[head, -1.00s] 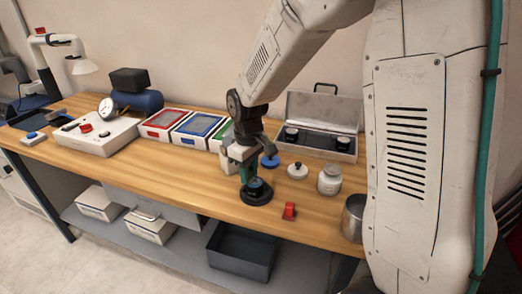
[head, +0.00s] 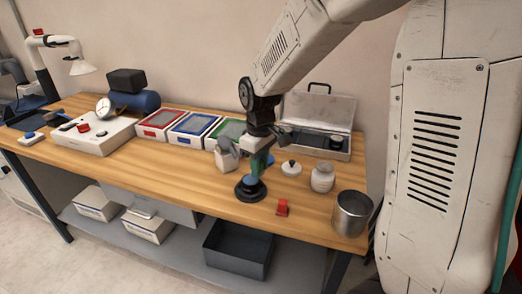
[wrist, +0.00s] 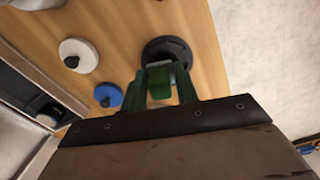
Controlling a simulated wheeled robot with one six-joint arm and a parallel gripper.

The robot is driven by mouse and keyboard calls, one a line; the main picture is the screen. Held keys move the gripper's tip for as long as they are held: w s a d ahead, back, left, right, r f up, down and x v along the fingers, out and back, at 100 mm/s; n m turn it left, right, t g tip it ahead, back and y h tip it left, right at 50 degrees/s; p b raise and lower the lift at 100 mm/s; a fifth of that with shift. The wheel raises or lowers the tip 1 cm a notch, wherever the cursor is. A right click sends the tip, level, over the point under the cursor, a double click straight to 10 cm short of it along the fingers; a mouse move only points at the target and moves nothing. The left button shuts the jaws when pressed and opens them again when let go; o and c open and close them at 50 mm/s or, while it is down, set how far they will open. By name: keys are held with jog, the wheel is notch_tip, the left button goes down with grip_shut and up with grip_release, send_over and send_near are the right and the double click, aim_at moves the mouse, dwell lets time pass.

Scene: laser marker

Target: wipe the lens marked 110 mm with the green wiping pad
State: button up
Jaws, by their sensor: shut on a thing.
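My gripper (head: 261,162) is shut on the green wiping pad (wrist: 159,83), which shows between the fingers in the wrist view. It hangs close above a round black holder (head: 247,196) with a bluish lens (head: 251,185) on top, near the bench's front edge. The holder also shows in the wrist view (wrist: 172,47), just beyond the pad. I cannot tell whether the pad touches the lens. A dark round lens piece (head: 337,141) sits in the open case (head: 318,112) at the back. No 110 mm marking is readable.
Beside the gripper are a blue lidded piece (wrist: 108,95), a white lid (head: 291,168), a white jar (head: 322,178), a red clip (head: 282,207) and a metal cup (head: 352,214). Red, blue and green trays (head: 192,127) stand behind left.

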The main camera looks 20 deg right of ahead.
jog(key=shift+r, duration=2.4)
